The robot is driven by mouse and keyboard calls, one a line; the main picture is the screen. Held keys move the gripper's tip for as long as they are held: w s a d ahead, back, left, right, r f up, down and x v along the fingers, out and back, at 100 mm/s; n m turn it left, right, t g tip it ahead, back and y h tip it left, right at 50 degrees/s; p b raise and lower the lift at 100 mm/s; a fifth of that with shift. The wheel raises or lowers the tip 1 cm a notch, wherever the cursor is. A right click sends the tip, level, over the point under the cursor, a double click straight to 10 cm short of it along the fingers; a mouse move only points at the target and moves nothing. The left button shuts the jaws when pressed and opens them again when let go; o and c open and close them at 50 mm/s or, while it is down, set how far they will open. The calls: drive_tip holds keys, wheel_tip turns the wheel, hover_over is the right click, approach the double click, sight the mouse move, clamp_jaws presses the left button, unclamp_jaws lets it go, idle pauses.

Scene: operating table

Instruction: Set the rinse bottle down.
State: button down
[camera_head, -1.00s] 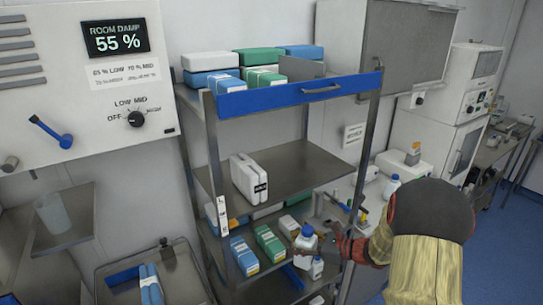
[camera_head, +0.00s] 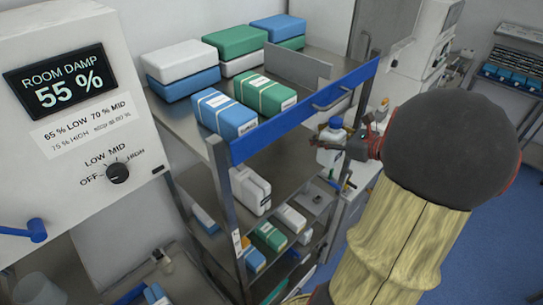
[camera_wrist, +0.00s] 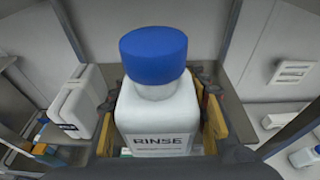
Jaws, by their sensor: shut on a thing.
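The rinse bottle (camera_wrist: 158,112) is white with a blue cap and a label reading RINSE. It fills the middle of the wrist view and looks upright there. My gripper (camera_wrist: 160,125) is shut on it, one finger at each side. In the head view the bottle (camera_head: 329,152) hangs in my gripper (camera_head: 347,146) at the right, open front of the steel shelf rack (camera_head: 222,190), just below the blue-edged top shelf (camera_head: 300,112). Its underside is hidden in the wrist view, and I cannot tell its exact height over the middle shelf (camera_head: 285,160).
A white case (camera_head: 250,190) stands at the left of the middle shelf; the shelf beside it looks clear. Green, white and blue packs (camera_head: 268,236) lie on the lower shelf. The top shelf's blue front edge and the rack posts are close to my arm.

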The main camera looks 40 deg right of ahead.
drive_tip(key=w+a+f+p, duration=0.1)
drive_tip(key=w+f, duration=0.3)
drive_tip(key=w+a+f+p, duration=0.1)
drive_tip(key=w+f, duration=0.3)
drive_tip(key=w+a+f+p, duration=0.1)
drive_tip(key=w+a+f, duration=0.1)
drive_tip(key=w+f, duration=0.2)
drive_tip(key=shift+w, duration=0.35)
drive_tip(key=shift+s+f, duration=0.1)
drive_tip(key=shift+f, duration=0.2)
drive_tip(key=shift+f, duration=0.15)
drive_tip(key=shift+f, duration=0.1)
drive_tip(key=c, duration=1)
unclamp_jaws()
